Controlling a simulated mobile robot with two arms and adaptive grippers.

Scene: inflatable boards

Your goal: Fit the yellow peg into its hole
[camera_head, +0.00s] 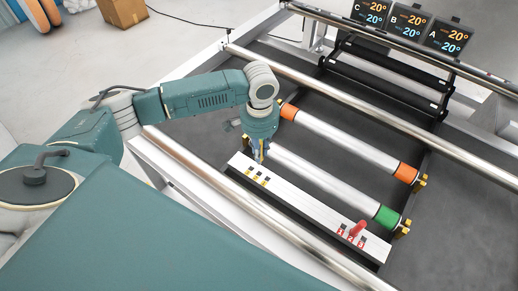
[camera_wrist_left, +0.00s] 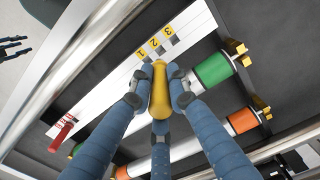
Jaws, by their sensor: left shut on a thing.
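The yellow peg (camera_wrist_left: 160,90) is held between the blue fingers of my left gripper (camera_wrist_left: 160,80), shut on it, in the left wrist view. In the head view my left gripper (camera_head: 259,153) hangs over the left end of the white bar (camera_head: 310,207). The bar carries dark square holes beside yellow labels 1, 2 and 3 (camera_wrist_left: 154,46). The peg's end is close to these holes; I cannot tell if it touches the bar. At the left edge of the wrist view, the dark fingers of my right gripper (camera_wrist_left: 12,46) show apart and empty.
A red peg (camera_head: 357,229) stands at the bar's other end by red labels. Rollers with green (camera_head: 387,217) and orange (camera_head: 406,173) ends lie beside the bar. Metal rails (camera_head: 345,88) frame the dark bed. Three displays (camera_head: 409,20) stand at the back.

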